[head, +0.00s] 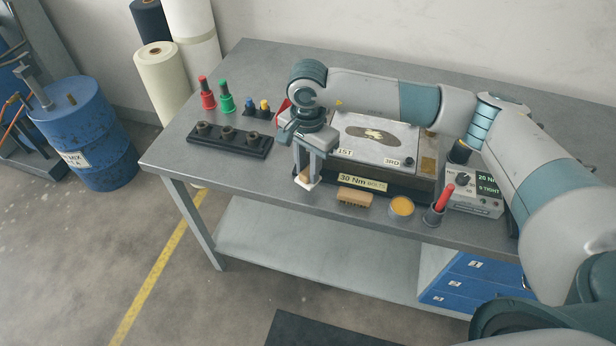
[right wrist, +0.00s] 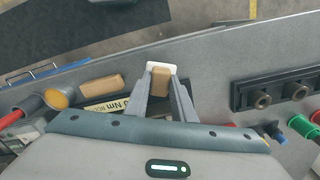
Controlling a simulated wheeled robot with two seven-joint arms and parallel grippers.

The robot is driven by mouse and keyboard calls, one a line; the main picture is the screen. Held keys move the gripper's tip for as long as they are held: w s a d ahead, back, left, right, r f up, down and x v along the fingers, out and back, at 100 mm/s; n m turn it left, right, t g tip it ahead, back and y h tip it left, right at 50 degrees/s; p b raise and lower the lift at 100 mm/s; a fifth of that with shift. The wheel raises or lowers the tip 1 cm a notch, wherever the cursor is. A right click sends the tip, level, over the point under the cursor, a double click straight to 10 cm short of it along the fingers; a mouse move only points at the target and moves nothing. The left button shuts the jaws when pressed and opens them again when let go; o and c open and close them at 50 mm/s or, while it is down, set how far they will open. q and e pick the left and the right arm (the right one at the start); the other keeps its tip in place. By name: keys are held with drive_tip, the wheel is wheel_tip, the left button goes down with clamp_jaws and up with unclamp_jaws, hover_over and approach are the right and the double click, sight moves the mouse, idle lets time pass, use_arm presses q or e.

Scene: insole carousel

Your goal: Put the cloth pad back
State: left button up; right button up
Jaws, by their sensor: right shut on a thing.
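The cloth pad (head: 306,184), white with a tan block on it, is held between the fingers of my right gripper (head: 308,172) at the front of the bench. In the right wrist view the tan block of the pad (right wrist: 161,90) sits between the two fingertips of my right gripper (right wrist: 161,88), with the white part showing beyond. I cannot tell whether the pad touches the bench top. My left gripper does not show.
A plate marked 1ST and 3RD (head: 376,152) lies behind a 30 Nm label (head: 362,183). To the right are a tan brush (head: 355,197), a yellow tin (head: 401,206), a red-handled tool in a cup (head: 441,199) and a meter box (head: 474,191). A black rack (head: 217,140) stands left; bare bench lies between.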

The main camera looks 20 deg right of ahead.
sight(308, 172)
wheel_tip(308, 172, down, 3)
drive_tip(key=shift+f+p, duration=0.1)
drive_tip(key=shift+p, duration=1)
drive_tip(key=shift+f, duration=0.4)
drive_tip(key=shift+f, duration=0.15)
drive_tip(key=o, duration=1)
